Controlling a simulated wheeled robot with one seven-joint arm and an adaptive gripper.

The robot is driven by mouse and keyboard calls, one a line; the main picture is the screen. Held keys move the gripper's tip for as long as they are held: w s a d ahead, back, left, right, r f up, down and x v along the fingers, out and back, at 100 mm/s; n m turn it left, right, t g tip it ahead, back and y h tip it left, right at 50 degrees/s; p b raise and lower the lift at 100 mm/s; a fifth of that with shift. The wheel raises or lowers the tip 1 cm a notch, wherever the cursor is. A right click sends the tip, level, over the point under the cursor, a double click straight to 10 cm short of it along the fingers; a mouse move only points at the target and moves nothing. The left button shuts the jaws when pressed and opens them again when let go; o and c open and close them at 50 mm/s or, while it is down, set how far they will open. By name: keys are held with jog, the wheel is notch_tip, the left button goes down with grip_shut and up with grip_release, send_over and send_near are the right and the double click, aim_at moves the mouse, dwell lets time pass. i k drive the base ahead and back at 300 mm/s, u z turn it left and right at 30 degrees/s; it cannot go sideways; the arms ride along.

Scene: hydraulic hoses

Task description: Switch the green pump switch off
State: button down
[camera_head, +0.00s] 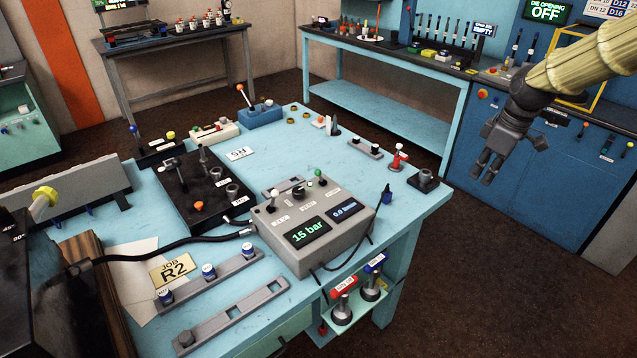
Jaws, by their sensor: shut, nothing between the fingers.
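A green-topped switch (317,174) stands at the back right of the box's top panel. A dark knob (299,191) and a white-topped switch (273,199) are to its left. Which way the green switch is thrown is too small to tell. My gripper (481,176) hangs at the right, shut and empty, well apart from the box and in front of the blue cabinet.
A black hose (165,247) runs into the box's left side, and a thin cable (376,240) hangs by its right side. Floor is clear below my gripper.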

aim_at(317, 173)
jog(key=k, duration=0.7)
jog(key=z, duration=1.65)
jog(key=i, duration=2.15)
jog(key=u, duration=3.95)
